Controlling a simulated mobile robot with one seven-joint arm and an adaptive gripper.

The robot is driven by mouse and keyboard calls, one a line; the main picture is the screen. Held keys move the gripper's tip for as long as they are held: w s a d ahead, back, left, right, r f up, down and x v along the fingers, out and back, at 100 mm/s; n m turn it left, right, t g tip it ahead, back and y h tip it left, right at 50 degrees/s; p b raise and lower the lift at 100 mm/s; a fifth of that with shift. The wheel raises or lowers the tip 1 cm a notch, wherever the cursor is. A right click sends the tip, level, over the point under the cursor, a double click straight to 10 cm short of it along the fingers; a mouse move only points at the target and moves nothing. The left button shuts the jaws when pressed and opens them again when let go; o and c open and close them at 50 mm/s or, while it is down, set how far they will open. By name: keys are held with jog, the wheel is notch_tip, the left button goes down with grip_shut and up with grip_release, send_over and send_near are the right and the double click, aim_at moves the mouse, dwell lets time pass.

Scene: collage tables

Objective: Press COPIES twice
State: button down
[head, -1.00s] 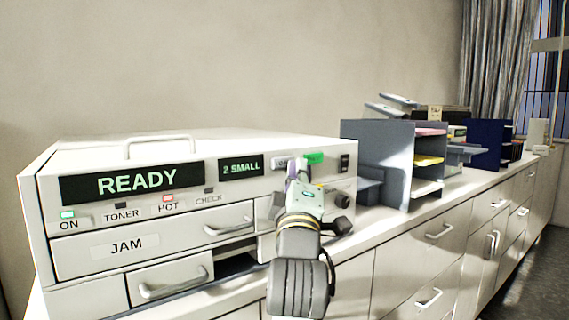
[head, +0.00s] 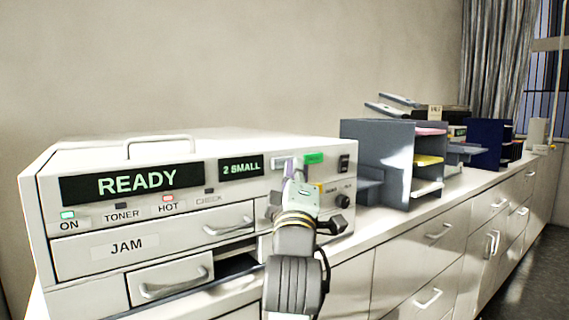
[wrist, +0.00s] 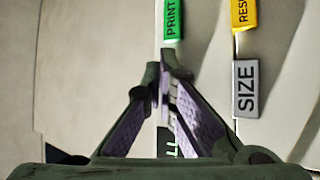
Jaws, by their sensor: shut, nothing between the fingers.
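The copier (head: 300,150) stands at the left, its big display (head: 135,183) reading READY and its small display (head: 241,168) reading 2 SMALL. A grey button (head: 277,168), mostly hidden, shows between the small display and the green PRINT button (head: 314,158); its label cannot be read now. My gripper (head: 289,169) is shut and empty, with its fingertips in front of that grey button. I cannot tell whether they touch it. In the wrist view the shut fingertips (wrist: 168,77) lie just below PRINT (wrist: 173,19) and cover the panel there.
The yellow button (wrist: 244,14) and the grey SIZE button (wrist: 246,88) lie right of the fingertips in the wrist view. A dark switch (head: 344,163) and a knob (head: 342,201) are at the panel's right. A grey paper sorter (head: 377,150) stands beside the copier.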

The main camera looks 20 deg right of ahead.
jog(key=shift+w+a, duration=0.2)
jog(key=shift+w, duration=0.2)
dwell(0.3)
jog(key=shift+s+d, duration=0.3)
jog(key=shift+s, duration=0.55)
jog(key=s, duration=0.1)
jog(key=s+d, duration=0.1)
jog(key=s, duration=0.2)
jog(key=shift+s+d+p, duration=0.35)
jog(key=shift+d, duration=0.05)
jog(key=shift+f, duration=0.1)
dwell(0.5)
